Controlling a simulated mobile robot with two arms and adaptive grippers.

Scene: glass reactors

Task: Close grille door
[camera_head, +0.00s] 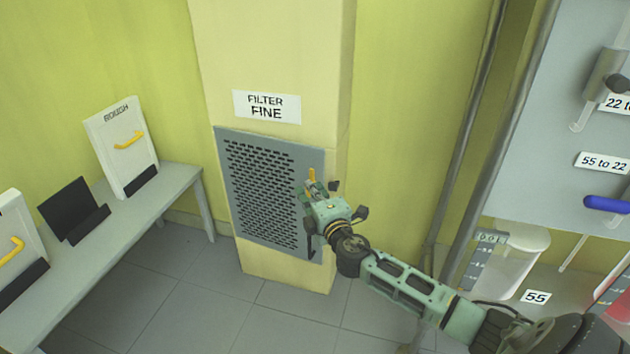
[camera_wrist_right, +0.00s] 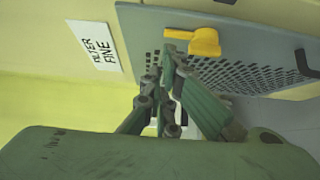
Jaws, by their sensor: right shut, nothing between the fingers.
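The grey grille door (camera_head: 262,190) with rows of slots sits on the yellow pillar below a "FILTER FINE" label (camera_head: 267,107). It looks flush or nearly flush with the pillar; a small gap cannot be ruled out. My right gripper (camera_head: 312,188) is shut and empty at the door's right side, by the yellow handle (camera_head: 311,174). In the right wrist view the gripper's fingers (camera_wrist_right: 168,62) are together just below the yellow handle (camera_wrist_right: 200,41) on the grille door (camera_wrist_right: 240,72). Whether they touch it is unclear. My left gripper is out of view.
A grey bench (camera_head: 180,178) along the left wall holds a white "ROUGH" filter panel (camera_head: 117,158), a black stand (camera_head: 72,208) and another white panel (camera_head: 12,235). A grey cabinet (camera_head: 560,130) and pipes stand at the right. The tiled floor before the pillar is clear.

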